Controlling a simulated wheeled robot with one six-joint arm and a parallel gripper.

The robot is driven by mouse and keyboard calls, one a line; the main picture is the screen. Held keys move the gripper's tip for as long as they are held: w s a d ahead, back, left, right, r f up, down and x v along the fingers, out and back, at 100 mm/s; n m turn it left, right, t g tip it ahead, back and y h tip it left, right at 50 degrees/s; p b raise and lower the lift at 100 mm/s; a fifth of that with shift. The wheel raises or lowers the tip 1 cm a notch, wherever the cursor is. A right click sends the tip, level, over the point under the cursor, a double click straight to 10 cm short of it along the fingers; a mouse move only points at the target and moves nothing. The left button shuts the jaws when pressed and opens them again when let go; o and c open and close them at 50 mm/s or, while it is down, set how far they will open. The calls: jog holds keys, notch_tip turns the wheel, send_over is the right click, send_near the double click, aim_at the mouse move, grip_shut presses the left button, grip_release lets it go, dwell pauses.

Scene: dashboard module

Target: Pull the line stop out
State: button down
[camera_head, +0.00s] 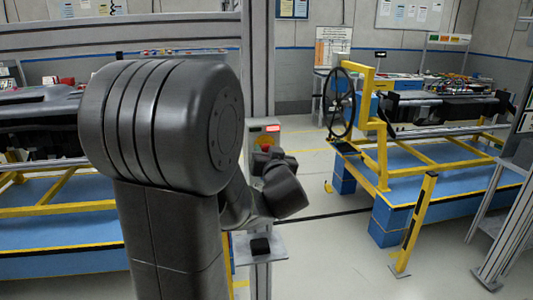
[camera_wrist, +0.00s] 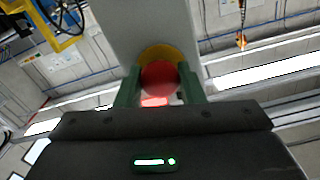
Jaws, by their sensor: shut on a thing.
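The line stop is a round red button (camera_wrist: 160,77) with a yellow ring (camera_wrist: 161,52) behind it, on a grey post (camera_wrist: 150,22). In the wrist view my gripper (camera_wrist: 159,82) has one green finger on each side of the red button, and it is shut on it. My gripper's dark body partly hides the button there, and the fingertips cannot be made out.
A small grey shelf (camera_head: 261,247) with a dark object sticks out from the post below my arm. A yellow frame on a blue base (camera_head: 390,219) carries a steering wheel (camera_head: 339,102) at right. Open floor lies between.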

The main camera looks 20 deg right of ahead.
jog(key=c, duration=1.3)
grip_release()
jog(key=shift+f, duration=0.1)
jog(key=o, duration=0.4)
jog(key=shift+s, duration=0.2)
jog(key=shift+c, duration=0.2)
jog(key=b+v, duration=0.1)
jog(key=v, duration=1.2)
jog(key=shift+s+a, duration=0.2)
jog(key=shift+s, duration=0.15)
jog(key=shift+w, duration=0.15)
jog(key=p+x, duration=0.1)
jog(key=x, duration=1.3)
jog(key=shift+w+d, duration=0.1)
jog(key=shift+d, duration=0.05)
